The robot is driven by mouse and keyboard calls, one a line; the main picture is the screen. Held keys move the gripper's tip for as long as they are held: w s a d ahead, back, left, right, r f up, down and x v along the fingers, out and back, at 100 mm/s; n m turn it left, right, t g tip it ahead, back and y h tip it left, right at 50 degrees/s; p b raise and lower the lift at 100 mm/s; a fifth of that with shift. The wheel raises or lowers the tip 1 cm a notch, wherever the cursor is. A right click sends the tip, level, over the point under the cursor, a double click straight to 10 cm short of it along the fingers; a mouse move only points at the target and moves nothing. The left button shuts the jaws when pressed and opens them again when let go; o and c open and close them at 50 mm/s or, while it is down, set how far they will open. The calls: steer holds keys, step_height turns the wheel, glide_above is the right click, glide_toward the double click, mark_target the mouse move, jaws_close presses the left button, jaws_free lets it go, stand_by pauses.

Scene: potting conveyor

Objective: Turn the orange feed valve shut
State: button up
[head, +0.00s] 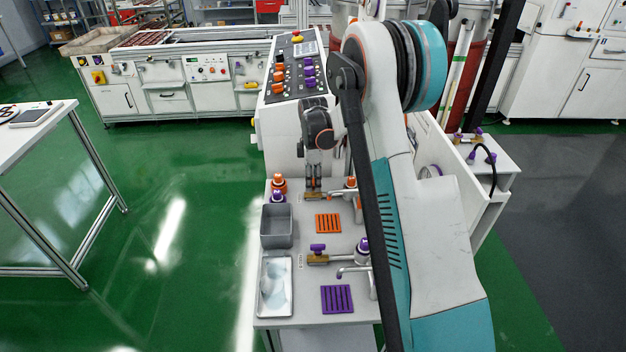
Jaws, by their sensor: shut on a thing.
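My gripper (314,186) points down at the far part of the white bench top. It is shut on the handle of the orange feed valve, and its fingers hide most of that handle. The brass body of the orange feed valve (325,196) shows just below and to the right of the fingertips, with an orange-topped fitting (350,183) at its right end. How far the handle is turned cannot be made out.
A similar valve with a purple handle (317,247) stands nearer. Orange (328,223) and purple (337,299) slotted pads, a grey bin (266,228), a white tray (263,302) and orange- and purple-capped bottles (278,184) crowd the bench. A control console (290,83) rises behind.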

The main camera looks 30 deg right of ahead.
mark_target(313, 181)
stand_by(0.4)
steer(key=o, duration=1.1)
steer(key=shift+c, duration=0.2)
steer(key=shift+r, duration=0.1)
step_height(313, 181, up, 12)
